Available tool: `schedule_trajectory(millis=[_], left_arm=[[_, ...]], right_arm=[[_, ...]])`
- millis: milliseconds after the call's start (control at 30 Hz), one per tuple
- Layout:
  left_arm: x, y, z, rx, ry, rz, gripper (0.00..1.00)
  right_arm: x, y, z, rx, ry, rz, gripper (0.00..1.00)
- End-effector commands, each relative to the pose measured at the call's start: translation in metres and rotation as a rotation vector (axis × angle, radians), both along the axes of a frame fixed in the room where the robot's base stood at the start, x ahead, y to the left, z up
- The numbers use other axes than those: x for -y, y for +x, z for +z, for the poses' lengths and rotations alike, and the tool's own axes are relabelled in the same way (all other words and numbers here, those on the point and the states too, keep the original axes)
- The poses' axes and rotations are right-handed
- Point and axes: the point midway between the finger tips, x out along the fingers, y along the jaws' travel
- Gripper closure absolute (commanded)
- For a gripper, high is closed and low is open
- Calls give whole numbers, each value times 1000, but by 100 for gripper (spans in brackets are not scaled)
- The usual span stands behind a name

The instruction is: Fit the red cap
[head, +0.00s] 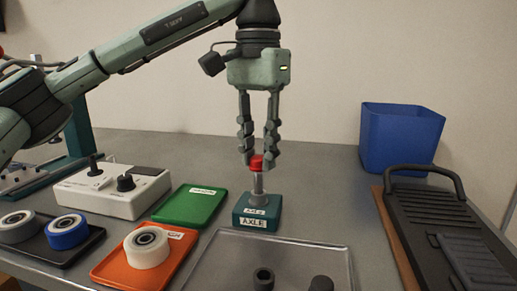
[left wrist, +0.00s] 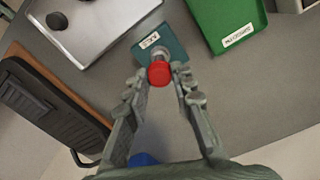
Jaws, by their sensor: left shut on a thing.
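The red cap (head: 256,162) is between the fingertips of my left gripper (head: 257,160), which is shut on it. The cap is at the top of the grey upright post (head: 258,184) of the teal block labelled AXLE (head: 243,222). In the left wrist view the red cap (left wrist: 159,72) lies between the fingertips of my left gripper (left wrist: 160,75), in line with the post on the teal block (left wrist: 178,47). I cannot tell whether the cap is seated or just above the post. My right gripper is not in view.
A green tray (head: 180,208) and an orange tray (head: 112,270) with a white wheel (head: 147,252) are at left. A clear tray (head: 222,262) with dark parts is in front. A blue bin (head: 398,138) and a black rack (head: 430,215) stand at right. A white control box (head: 95,192) is farther left.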

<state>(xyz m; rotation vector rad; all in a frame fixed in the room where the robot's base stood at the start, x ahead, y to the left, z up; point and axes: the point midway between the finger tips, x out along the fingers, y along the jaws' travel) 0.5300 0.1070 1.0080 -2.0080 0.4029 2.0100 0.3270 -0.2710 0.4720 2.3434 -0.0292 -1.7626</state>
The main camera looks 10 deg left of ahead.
Motion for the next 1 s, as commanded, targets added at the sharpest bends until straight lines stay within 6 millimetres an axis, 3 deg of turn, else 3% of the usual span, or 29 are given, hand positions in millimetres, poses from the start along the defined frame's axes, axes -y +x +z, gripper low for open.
schedule_trajectory(millis=[1000], left_arm=[[0,0,-11,0,0,0,87]], right_arm=[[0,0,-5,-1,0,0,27]])
